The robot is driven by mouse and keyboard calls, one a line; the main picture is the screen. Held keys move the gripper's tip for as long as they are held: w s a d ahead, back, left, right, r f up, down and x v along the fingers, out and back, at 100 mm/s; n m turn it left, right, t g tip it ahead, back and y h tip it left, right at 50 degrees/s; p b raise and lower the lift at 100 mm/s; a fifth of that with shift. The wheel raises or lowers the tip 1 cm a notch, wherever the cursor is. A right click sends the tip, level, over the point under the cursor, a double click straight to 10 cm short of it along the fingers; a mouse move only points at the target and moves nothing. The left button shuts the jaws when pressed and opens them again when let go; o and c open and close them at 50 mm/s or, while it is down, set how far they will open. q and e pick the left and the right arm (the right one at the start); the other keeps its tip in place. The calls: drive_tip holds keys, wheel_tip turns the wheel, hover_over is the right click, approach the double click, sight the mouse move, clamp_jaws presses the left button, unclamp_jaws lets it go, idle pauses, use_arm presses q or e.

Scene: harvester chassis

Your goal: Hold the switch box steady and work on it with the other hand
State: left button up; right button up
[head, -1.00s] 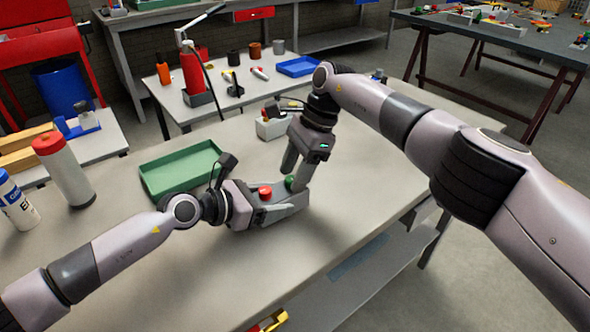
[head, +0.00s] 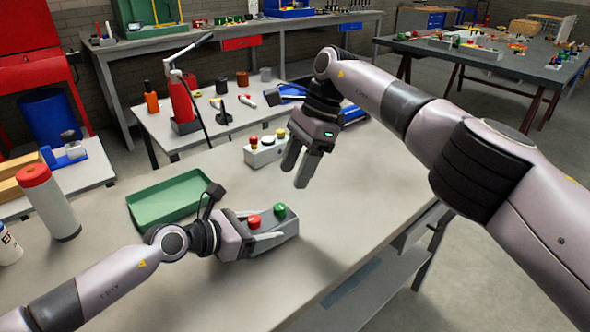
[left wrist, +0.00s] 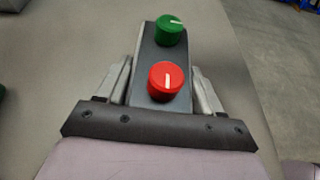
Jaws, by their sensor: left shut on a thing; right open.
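The grey switch box (head: 283,230) lies on the light workbench. It carries a red knob (head: 254,221) and a green knob (head: 280,210). My left gripper (head: 262,233) is shut on the box, with a finger along each side near the red knob. In the left wrist view the box (left wrist: 150,62) sits between the fingers. Its red knob (left wrist: 165,80) has an upright white line, and its green knob (left wrist: 169,30) has a white line pointing right. My right gripper (head: 293,170) is open and empty, above the bench and beyond the box, clear of both knobs.
A green tray (head: 167,213) lies left of the box. A second, white box (head: 265,152) with several buttons stands behind, near my right gripper. A white bottle with a red cap (head: 48,203) stands at the left. The bench right of the switch box is clear.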

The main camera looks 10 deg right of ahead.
use_arm(q)
drive_tip(key=o, duration=1.6)
